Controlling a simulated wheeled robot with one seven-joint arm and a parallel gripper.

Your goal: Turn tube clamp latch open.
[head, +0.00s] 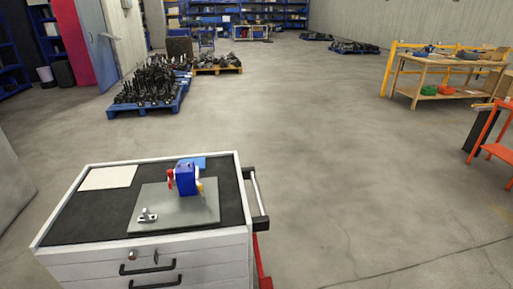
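A blue block-shaped device (185,180) stands upright on a grey plate (180,222) on top of a tool cabinet. A red part (170,178) sits on its left side and a yellow part (200,186) at its lower right. A small silver metal fitting (147,216) is on the plate's front left, apart from the blue device. I cannot tell which of these is the tube clamp latch, or whether it is open or closed, at this size. My gripper is not in view.
The white cabinet (195,244) has a black top mat, drawers and a side handle (256,195). A white sheet (108,178) lies at the mat's back left. Open floor lies right of the cabinet. A loaded blue pallet (150,106) and a wooden workbench (440,70) stand farther off.

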